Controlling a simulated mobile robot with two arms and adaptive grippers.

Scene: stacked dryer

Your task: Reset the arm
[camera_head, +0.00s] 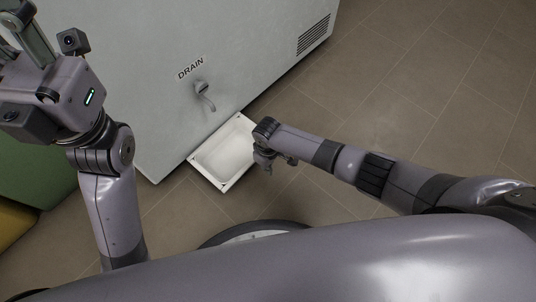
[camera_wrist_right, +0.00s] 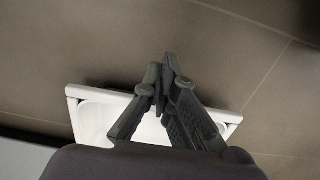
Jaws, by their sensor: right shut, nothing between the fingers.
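My right arm reaches in from the right in the head view. Its gripper (camera_head: 268,165) points down over the right side of a white tray on the floor. In the right wrist view the right gripper (camera_wrist_right: 163,78) has its fingers together and holds nothing. My left arm stands raised at the left of the head view, with its wrist at the upper left. The left gripper is only partly in view at the top left edge, and its fingertips are cut off.
The white tray (camera_head: 203,163) lies empty at the foot of a grey machine (camera_head: 137,82) with a DRAIN label and a drain spout (camera_head: 204,92). It also shows in the wrist view (camera_wrist_right: 91,120). Green and yellow objects stand at the left. Tiled floor (camera_head: 430,90) is clear at the right.

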